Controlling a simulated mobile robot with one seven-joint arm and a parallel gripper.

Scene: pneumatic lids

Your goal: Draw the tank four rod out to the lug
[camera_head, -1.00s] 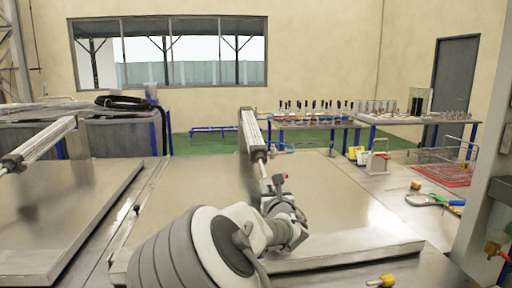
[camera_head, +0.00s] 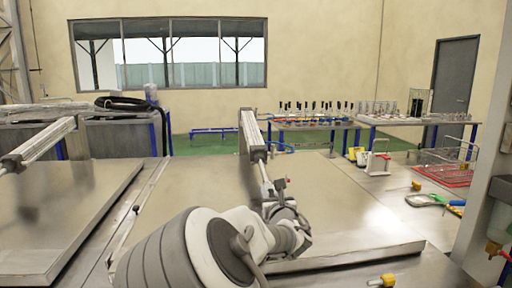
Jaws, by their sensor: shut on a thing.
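A silver pneumatic cylinder (camera_head: 252,132) stands over the back of the middle steel lid (camera_head: 190,190). Its thin rod (camera_head: 264,173) slopes down toward the viewer and slightly right. My gripper (camera_head: 272,190) is at the low end of the rod, shut on it, just above the lid. The fingers are small and partly hidden by my wrist, so the exact grip on the rod end does not show clearly. I cannot make out the lug; my arm covers the front middle of the lid.
Another cylinder (camera_head: 42,143) hangs over the left lid (camera_head: 60,215). A yellow-ended fitting (camera_head: 382,281) lies at the front edge. The right part of the middle lid is clear.

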